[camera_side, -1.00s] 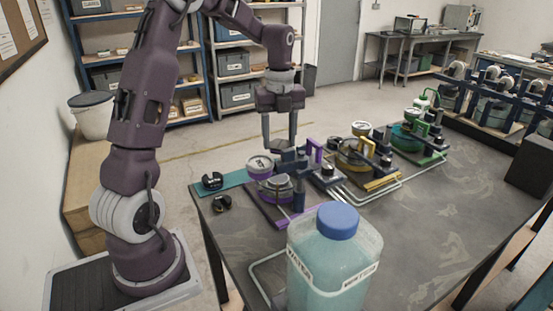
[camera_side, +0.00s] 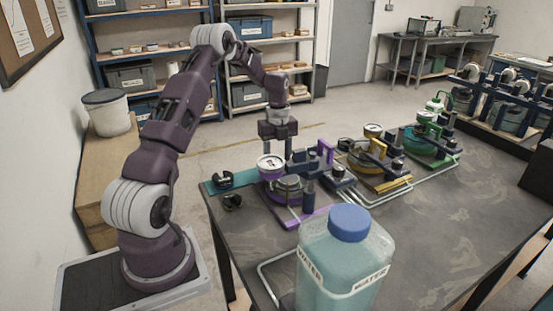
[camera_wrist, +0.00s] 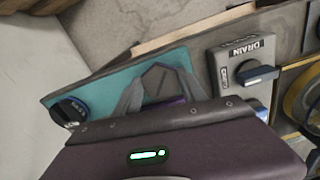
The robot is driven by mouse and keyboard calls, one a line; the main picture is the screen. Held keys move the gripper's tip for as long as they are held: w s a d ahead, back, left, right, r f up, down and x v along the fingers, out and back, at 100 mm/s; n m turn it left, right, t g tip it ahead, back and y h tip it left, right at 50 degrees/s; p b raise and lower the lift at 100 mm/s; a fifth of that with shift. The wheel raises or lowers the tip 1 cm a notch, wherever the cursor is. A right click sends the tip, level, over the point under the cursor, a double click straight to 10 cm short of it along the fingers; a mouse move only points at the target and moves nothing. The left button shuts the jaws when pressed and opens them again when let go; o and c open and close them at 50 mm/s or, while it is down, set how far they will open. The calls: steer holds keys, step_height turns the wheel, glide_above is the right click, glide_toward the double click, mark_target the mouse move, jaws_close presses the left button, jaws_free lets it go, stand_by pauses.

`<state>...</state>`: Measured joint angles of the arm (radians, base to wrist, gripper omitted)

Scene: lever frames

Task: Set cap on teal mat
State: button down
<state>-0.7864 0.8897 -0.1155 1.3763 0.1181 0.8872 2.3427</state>
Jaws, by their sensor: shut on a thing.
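The teal mat (camera_wrist: 105,88) lies at the table's edge; its left end also shows in the side view (camera_side: 209,188). My gripper (camera_side: 275,152) is low behind the purple-trimmed unit, its fingertips hidden there.
A black round part (camera_wrist: 68,112) sits on the mat's left end. A grey DRAIN box (camera_wrist: 243,67) stands right of the mat. A white-faced gauge (camera_side: 270,162) is close in front of my gripper. A blue-capped water jug (camera_side: 345,260) stands at the table's front.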

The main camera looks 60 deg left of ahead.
steer(key=shift+f, duration=0.1)
steer(key=c, duration=0.7)
jaws_free()
steer(key=shift+o, duration=0.2)
step_height(320, 180, up, 12)
steer(key=s+d+r+n+t+y, duration=0.1)
steer(key=s+d+r+n, duration=0.1)
steer(key=d+r+n, duration=0.5)
steer(key=s+d+r+t, duration=0.1)
steer(key=s+d+r, duration=0.3)
steer(key=d, duration=0.7)
steer(key=s+d+f+n+t+h, duration=0.1)
steer(key=s+d+n+t, duration=0.2)
steer(key=s+d+n, duration=0.9)
steer(key=s+d, duration=0.3)
steer(key=s, duration=0.3)
steer(key=shift+n+t, duration=0.3)
